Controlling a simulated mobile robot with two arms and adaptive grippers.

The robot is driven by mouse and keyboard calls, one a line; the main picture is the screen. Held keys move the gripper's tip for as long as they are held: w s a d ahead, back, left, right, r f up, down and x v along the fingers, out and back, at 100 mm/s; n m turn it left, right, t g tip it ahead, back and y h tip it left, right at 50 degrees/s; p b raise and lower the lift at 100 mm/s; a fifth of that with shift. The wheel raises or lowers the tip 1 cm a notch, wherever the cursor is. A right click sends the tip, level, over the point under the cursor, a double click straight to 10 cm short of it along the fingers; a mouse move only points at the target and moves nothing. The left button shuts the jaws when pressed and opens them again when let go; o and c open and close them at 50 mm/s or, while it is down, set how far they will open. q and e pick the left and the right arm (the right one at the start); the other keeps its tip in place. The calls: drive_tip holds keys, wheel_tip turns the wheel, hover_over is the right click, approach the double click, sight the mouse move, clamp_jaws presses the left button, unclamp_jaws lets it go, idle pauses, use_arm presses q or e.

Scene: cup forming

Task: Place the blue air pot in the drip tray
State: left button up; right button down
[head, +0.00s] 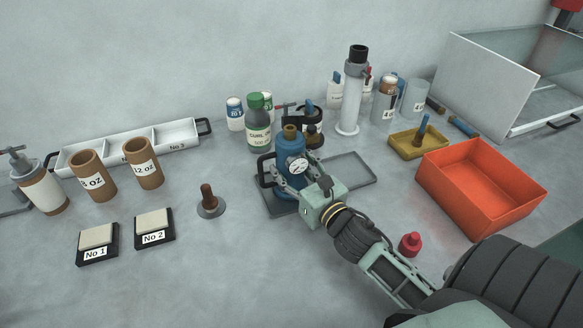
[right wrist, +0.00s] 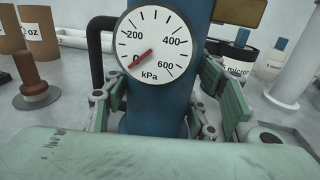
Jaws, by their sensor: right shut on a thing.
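The blue air pot (head: 289,157) stands upright near the middle of the bench in the head view, with a round white pressure gauge on its front. It fills the middle of the right wrist view (right wrist: 157,105), its gauge needle near 0 kPa. My right gripper (head: 296,185) is shut on the pot's body, with a finger on each side of it. A shallow grey drip tray (head: 352,169) lies beneath and to the right of the pot. The pot is over the tray's left part; its base is partly hidden, so I cannot tell whether it touches the tray floor. My left gripper is out of view.
Close behind the pot are a green-capped bottle (head: 258,128) and a black canister (head: 310,135). A grey peg stand (head: 209,203) is to the left. A red cap (head: 410,243) and an orange bin (head: 482,185) are to the right. The front bench is mostly clear.

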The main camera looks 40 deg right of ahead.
drive_tip(key=shift+r, duration=0.15)
drive_tip(key=c, duration=1.2)
unclamp_jaws()
drive_tip(key=shift+f, duration=0.25)
drive_tip(key=o, duration=0.5)
drive_tip(key=shift+c, duration=0.2)
drive_tip(key=shift+s+r, duration=0.1)
drive_tip(key=shift+r, duration=0.05)
drive_tip(key=shift+s, duration=0.35)
drive_tip(key=s+b, duration=0.2)
drive_tip(key=s, duration=0.8)
drive_tip(key=shift+a, duration=0.2)
drive_tip(key=shift+s, duration=0.6)
